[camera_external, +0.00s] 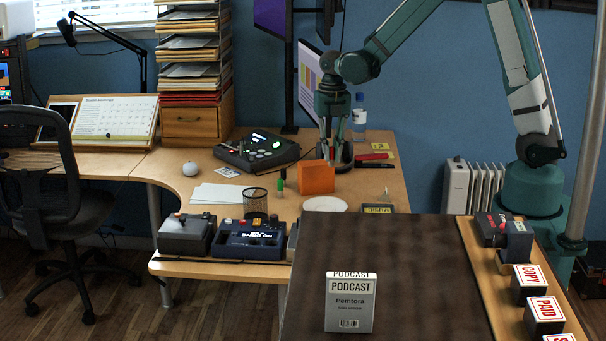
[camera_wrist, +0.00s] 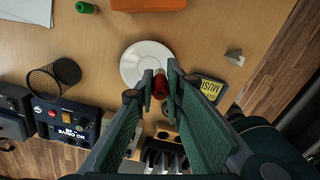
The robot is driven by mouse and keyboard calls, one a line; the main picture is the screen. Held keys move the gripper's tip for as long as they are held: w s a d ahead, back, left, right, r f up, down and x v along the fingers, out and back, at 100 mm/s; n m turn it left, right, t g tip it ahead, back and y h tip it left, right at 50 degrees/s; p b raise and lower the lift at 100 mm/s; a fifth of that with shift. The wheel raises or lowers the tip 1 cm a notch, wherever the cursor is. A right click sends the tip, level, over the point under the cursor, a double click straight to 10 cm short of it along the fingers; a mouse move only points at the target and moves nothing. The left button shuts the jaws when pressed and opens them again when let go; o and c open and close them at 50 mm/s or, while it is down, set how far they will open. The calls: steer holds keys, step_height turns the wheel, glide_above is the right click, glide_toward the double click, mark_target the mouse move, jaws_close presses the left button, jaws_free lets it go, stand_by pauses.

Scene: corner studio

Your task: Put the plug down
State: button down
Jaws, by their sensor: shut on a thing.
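My gripper (camera_external: 335,158) hangs above the right part of the wooden desk in the external view. In the wrist view its two dark green fingers (camera_wrist: 160,79) are shut on a small dark red plug (camera_wrist: 160,88). The plug is held over the near edge of a round white plate (camera_wrist: 139,58). I cannot tell its exact height above the desk.
An orange box (camera_external: 316,178) and a green cylinder (camera_external: 281,181) stand near the plate. A yellow-labelled dark block (camera_wrist: 210,88) and a small grey wedge (camera_wrist: 235,57) lie right. A mesh cup (camera_wrist: 42,82) and control boxes (camera_external: 252,240) stand left.

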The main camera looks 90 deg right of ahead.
steer(key=w+a+r+n+p, duration=0.2)
steer(key=w+a+r, duration=0.2)
steer(key=a, duration=0.8)
steer(key=w+a+r+n+p, duration=0.2)
steer(key=w+a+r+n, duration=0.15)
steer(key=a, duration=0.85)
steer(key=w+a+r+n+p, duration=0.1)
steer(key=w+a+r+n, duration=0.3)
steer(key=a, duration=0.8)
steer(key=s+a+r+n+p, duration=0.1)
steer(key=s+a+r, duration=0.1)
steer(key=a, duration=1)
steer(key=s+a+r+n+p, duration=0.1)
steer(key=s+a+r+p, duration=0.1)
steer(key=a, duration=1)
steer(key=s+a+r+n+p, duration=0.2)
steer(key=a+r, duration=0.3)
steer(key=a, duration=0.7)
steer(key=shift+s+a+r, duration=0.15)
steer(key=shift+s+a, duration=0.15)
steer(key=shift+s, duration=0.45)
steer(key=s+a+r+n+p, duration=0.1)
steer(key=s+a+r+n, duration=0.1)
steer(key=s+a, duration=0.6)
steer(key=s+a+r+n+p, duration=0.2)
steer(key=s+a+r, duration=0.2)
steer(key=s+a, duration=0.3)
steer(key=a, duration=0.5)
steer(key=shift+s+r, duration=0.35)
steer(key=shift+r, duration=0.05)
